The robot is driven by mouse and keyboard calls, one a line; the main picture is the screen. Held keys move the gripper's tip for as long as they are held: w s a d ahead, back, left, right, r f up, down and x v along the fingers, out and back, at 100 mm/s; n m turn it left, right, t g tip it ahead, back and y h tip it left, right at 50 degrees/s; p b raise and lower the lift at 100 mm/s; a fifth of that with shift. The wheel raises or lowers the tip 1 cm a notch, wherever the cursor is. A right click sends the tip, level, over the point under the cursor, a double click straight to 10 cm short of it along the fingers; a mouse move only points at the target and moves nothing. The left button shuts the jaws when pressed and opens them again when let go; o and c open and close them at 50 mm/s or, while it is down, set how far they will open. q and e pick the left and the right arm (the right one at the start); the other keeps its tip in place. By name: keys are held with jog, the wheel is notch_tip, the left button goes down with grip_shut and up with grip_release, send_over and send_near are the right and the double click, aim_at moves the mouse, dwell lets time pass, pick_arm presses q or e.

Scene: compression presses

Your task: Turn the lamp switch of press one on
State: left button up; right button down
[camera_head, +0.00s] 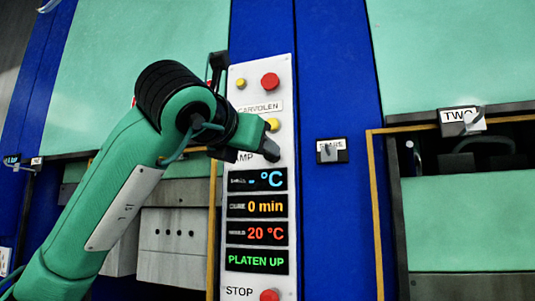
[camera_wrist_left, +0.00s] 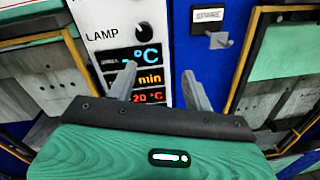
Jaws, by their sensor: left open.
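The white control panel (camera_head: 237,190) of the press stands upright between blue columns. In the left wrist view, the dark round lamp switch (camera_wrist_left: 138,36) sits right of the LAMP label (camera_wrist_left: 103,35). Its setting is too small to read. My left gripper (camera_wrist_left: 160,75) is open and empty. Its two grey fingers point at the panel, over the display rows below the switch in that view. In the head view my left arm (camera_head: 120,190) reaches in from the left and partly covers the LAMP label. My right gripper is not in view.
Red buttons (camera_head: 270,81) and a yellow button (camera_head: 272,124) are on the same panel, close to my left gripper. A small SPARE switch (camera_head: 331,151) is on the blue column to the right. A second press marked TWO (camera_head: 458,115) stands further right.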

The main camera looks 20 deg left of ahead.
pick_arm(q)
jog(key=w+a+r+n+y+p, duration=0.1)
jog(key=w+p, duration=0.6)
jog(key=w, duration=0.6)
jog(key=shift+a+r+y, duration=0.15)
jog(key=shift+r+y, duration=0.05)
jog(key=shift+y, duration=0.1)
jog(key=shift+s, duration=0.1)
jog(key=shift+c, duration=0.2)
jog(key=c, duration=0.9)
jog(key=shift+c, duration=0.2)
